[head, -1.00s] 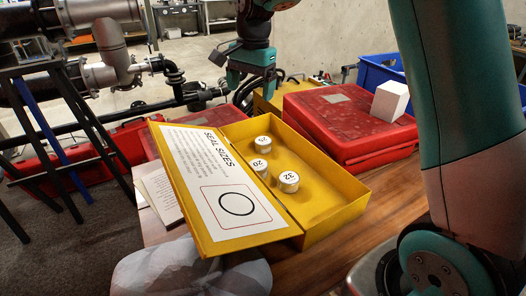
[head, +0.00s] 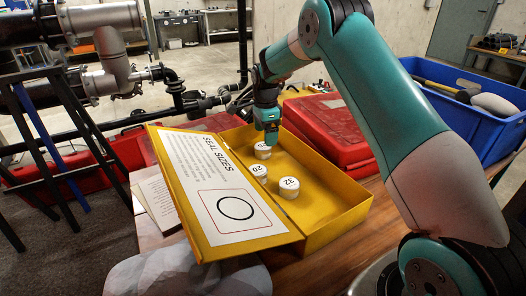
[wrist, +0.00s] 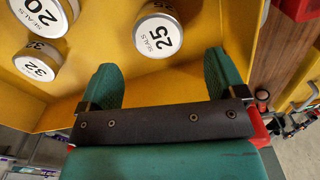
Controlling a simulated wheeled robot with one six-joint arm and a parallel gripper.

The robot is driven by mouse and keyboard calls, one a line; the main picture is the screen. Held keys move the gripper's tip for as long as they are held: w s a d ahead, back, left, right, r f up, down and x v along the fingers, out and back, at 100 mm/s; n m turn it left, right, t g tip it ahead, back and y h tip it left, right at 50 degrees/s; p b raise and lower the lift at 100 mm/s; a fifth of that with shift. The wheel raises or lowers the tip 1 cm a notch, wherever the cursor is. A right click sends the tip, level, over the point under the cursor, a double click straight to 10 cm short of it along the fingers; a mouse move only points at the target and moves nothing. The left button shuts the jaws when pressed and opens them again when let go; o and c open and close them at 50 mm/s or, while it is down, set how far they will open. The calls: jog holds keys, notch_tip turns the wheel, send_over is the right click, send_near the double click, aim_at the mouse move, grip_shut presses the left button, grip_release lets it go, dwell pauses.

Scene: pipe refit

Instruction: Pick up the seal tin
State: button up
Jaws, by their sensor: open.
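Three round white-topped seal tins stand in the open yellow box (head: 335,215). The tin marked 32 (head: 289,188) is nearest, the tin marked 20 (head: 259,172) is left of it, and the far tin (head: 262,153) reads 25 in the wrist view (wrist: 158,32). My gripper (head: 270,140) is over the far end of the box, just above the 25 tin, partly covering it. In the wrist view my gripper (wrist: 162,70) is open with nothing between its fingers. The 25 tin lies just beyond the fingertips, apart from them.
The box's lid (head: 225,190), with its seal-size sheet, leans open to the left. A red case (head: 325,130) is close behind on the right, and a blue crate (head: 460,120) stands farther right. Papers (head: 158,203) lie left of the lid. The box's near right floor is clear.

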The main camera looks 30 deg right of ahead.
aim_at(264, 147)
jog(key=f, duration=0.5)
jog(key=shift+a+f, duration=0.2)
jog(key=shift+f, duration=0.15)
jog(key=shift+c, duration=0.4)
jog(key=c, duration=0.9)
